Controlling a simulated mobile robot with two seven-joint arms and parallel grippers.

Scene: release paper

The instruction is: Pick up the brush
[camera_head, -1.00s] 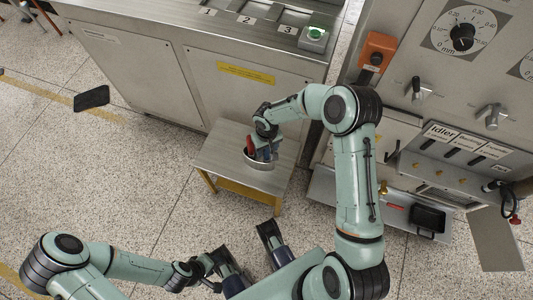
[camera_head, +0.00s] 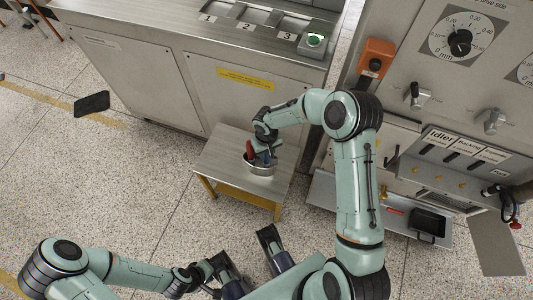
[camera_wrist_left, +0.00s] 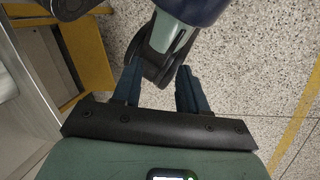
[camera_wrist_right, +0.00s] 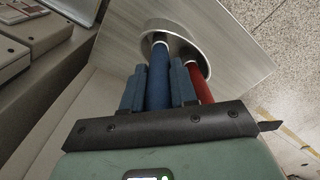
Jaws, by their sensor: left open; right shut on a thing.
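A round metal pot (camera_head: 262,172) stands on a small metal table. Two handled tools stand in it, one with a blue handle (camera_wrist_right: 157,80) and one with a red handle (camera_wrist_right: 198,85); their lower ends are hidden, so I cannot tell which is a brush. My right gripper (camera_wrist_right: 159,66) is shut on the blue handle above the pot; the red handle stands just outside its fingers. In the head view, my right gripper (camera_head: 262,146) is over the pot. My left gripper (camera_wrist_left: 158,85) is open and empty, low near my base.
The small table (camera_head: 225,160) has a bare top around the pot. A large metal cabinet (camera_head: 240,110) stands behind it. A machine panel with knobs (camera_head: 460,42) and a tray (camera_head: 335,195) are at the right. Open speckled floor lies at the left.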

